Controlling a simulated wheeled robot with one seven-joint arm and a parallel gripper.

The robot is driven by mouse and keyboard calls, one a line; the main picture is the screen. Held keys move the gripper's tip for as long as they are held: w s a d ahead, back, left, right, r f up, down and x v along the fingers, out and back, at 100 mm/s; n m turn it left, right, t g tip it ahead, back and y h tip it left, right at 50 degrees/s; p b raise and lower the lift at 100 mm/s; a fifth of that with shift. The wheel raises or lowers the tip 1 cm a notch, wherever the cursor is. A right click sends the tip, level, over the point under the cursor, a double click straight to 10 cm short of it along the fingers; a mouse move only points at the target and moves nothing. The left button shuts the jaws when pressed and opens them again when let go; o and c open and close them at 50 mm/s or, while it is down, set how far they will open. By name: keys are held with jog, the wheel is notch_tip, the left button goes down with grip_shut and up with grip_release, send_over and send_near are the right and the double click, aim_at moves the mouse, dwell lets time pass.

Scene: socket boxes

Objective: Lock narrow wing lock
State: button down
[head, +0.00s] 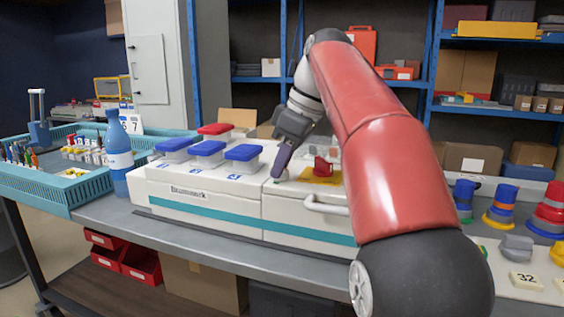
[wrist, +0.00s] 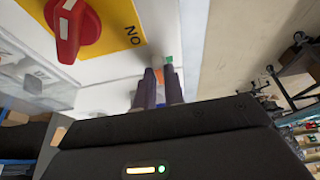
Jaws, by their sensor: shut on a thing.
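My gripper (head: 277,178) reaches down to the top of the white box (head: 230,185), near its front edge and left of the red knob. In the wrist view its two dark fingers (wrist: 160,73) are close together at the white surface. They are shut on a small part, taken to be the narrow wing lock, which the fingers mostly hide. A bit of green shows just beyond the fingertips. The red knob (wrist: 68,28) sits on a yellow plate (wrist: 118,22) marked "NO" as seen in the wrist view.
Blue-lidded sockets (head: 243,152) and a red-lidded one (head: 215,129) stand on the box's left part. A white handle (head: 325,207) sticks out in front. A blue bottle (head: 117,155) and a teal tray (head: 60,195) stand to the left. Coloured stacked pieces (head: 500,205) stand at right.

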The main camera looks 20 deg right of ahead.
aim_at(292, 182)
jog(key=c, duration=1.5)
grip_release()
jog(key=shift+s+d+r, duration=0.1)
jog(key=shift+d+r, duration=0.1)
jog(key=shift+r, duration=0.4)
jog(key=shift+s+d+r, duration=0.4)
jog(key=shift+d+r, duration=0.25)
jog(key=shift+r, duration=0.15)
jog(key=s+d, duration=0.2)
jog(key=d, duration=0.1)
jog(key=s+d, duration=0.2)
jog(key=d, duration=0.1)
jog(key=s+d, duration=0.2)
jog(key=d, duration=0.1)
jog(key=shift+s+b, duration=0.3)
